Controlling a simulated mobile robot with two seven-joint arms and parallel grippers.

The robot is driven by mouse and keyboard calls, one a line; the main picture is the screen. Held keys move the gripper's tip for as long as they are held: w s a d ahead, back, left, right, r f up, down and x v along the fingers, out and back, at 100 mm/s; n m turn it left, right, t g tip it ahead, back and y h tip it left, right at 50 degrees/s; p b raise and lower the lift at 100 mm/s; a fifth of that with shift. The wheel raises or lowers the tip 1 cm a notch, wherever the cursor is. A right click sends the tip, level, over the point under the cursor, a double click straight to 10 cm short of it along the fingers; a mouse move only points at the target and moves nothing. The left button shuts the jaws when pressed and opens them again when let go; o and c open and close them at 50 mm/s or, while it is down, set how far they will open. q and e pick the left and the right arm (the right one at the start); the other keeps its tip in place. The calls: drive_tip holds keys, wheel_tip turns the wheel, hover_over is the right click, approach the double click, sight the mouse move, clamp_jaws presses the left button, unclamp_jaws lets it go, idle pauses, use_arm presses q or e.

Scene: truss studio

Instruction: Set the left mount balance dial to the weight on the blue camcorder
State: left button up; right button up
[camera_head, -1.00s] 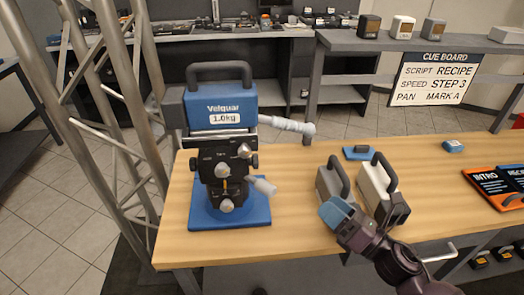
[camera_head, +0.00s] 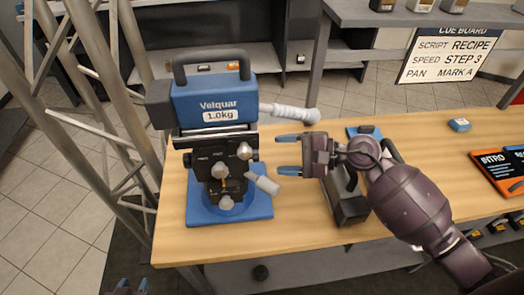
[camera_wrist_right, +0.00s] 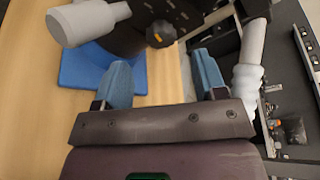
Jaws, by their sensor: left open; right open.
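The blue camcorder (camera_head: 212,100), labelled "Velquar 1.0kg", sits on a black mount head (camera_head: 215,160) over a blue base (camera_head: 250,207). Grey knobs, including one at the front (camera_head: 226,202), stick out of the head. Small dial markings are too small to read, and I cannot tell which knob is the balance dial. My right gripper (camera_head: 278,154) is open and empty, just right of the mount. In the right wrist view, its open fingers (camera_wrist_right: 163,78) point toward a dark knob (camera_wrist_right: 161,34) with nothing between them. My left gripper (camera_head: 132,287) is open at the bottom left edge.
A white pan handle (camera_head: 292,113) projects right from the mount, above my right gripper. A grey camcorder (camera_head: 346,205) stands right of the mount, partly behind my right arm. A cue board (camera_head: 448,56) hangs behind. A metal truss (camera_head: 95,90) stands left of the table.

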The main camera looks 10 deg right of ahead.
use_arm(q)
drive_tip(key=shift+w+r+p, duration=0.35)
drive_tip(key=shift+w+r, duration=0.25)
drive_tip(key=shift+r, duration=0.3)
use_arm(e)
drive_tip(key=x, duration=0.5)
drive_tip(key=shift+w+a, duration=0.2)
drive_tip(key=shift+a, duration=0.1)
drive_tip(key=c, duration=0.9)
use_arm(q)
drive_tip(key=shift+s+f, duration=0.2)
drive_tip(key=shift+s, duration=0.1)
